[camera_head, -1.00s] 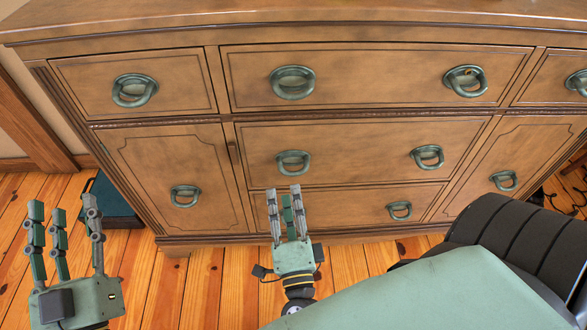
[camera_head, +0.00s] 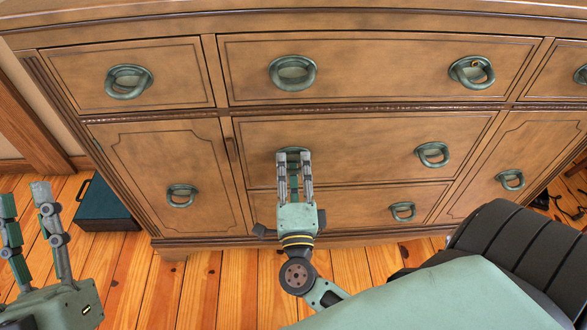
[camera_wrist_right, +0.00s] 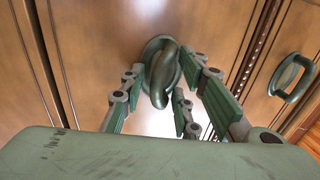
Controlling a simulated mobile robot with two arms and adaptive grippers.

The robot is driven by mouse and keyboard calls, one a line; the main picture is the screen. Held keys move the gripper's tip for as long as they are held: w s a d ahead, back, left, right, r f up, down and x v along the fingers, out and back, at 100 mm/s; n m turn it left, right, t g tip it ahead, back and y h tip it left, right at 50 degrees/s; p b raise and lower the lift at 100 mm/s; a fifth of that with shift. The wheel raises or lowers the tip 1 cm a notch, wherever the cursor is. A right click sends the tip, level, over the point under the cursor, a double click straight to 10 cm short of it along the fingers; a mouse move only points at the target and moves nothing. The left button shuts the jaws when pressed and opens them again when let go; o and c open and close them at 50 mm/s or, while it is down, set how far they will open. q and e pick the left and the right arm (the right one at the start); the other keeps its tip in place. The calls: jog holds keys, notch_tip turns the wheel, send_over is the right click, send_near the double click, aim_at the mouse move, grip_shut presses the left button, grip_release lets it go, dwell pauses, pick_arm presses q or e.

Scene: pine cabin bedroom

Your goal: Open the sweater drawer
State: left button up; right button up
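The wooden dresser has a wide middle drawer (camera_head: 365,145) with two green ring handles, and it is shut. Its left handle (camera_head: 293,154) is mostly hidden behind the fingers of my right gripper (camera_head: 294,166). In the right wrist view this handle (camera_wrist_right: 160,75) hangs between the spread fingers of my right gripper (camera_wrist_right: 178,95), which is open; no firm grip shows. My left gripper (camera_head: 35,215) is at the lower left, fingers apart, open and empty, away from the dresser. No label shows which drawer holds sweaters.
A wide top drawer (camera_head: 385,68) and a lower drawer (camera_head: 350,206) are shut, as is the left door (camera_head: 165,165). A dark teal box (camera_head: 104,205) lies on the plank floor (camera_head: 200,290) left of the dresser.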

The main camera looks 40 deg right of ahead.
jog(key=shift+c, duration=0.2)
grip_shut()
jog(key=shift+f, duration=0.15)
